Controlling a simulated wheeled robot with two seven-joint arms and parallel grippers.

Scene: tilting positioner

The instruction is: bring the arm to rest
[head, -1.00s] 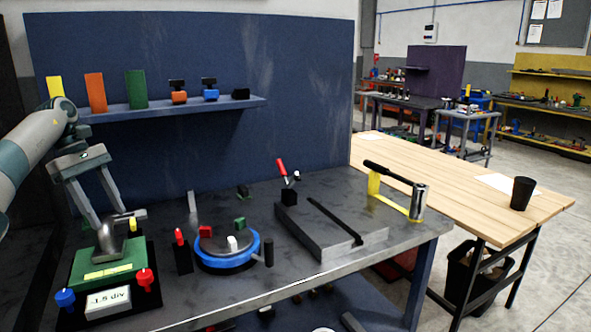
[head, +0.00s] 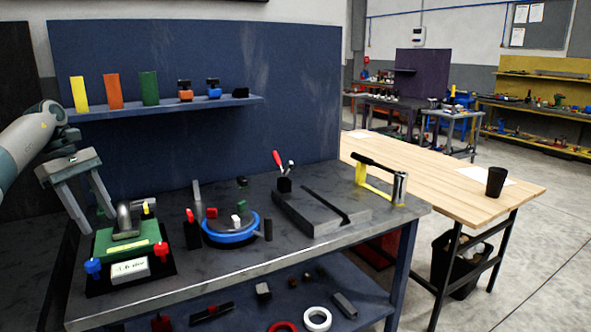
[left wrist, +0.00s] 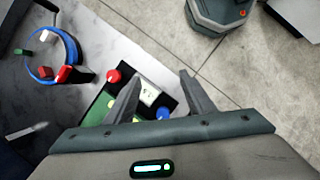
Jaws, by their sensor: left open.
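My left gripper (head: 100,218) is open and empty in the head view, at the left end of the workbench. Its fingers point down just above and behind the green tilting positioner (head: 110,246), which has a grey metal piece on top, red and blue knobs and a white label. In the left wrist view, my left gripper (left wrist: 158,90) has its two fingers apart, with the positioner's red knob (left wrist: 113,76) and blue knob (left wrist: 163,113) beyond them. Whether a finger touches the positioner I cannot tell. My right gripper is in neither view.
A blue round fixture (head: 231,236) stands right of the positioner. A grey slotted block (head: 318,212) and a yellow-framed tool (head: 376,184) lie farther right. A shelf (head: 170,107) with coloured blocks is above. A wooden table (head: 440,178) stands to the right.

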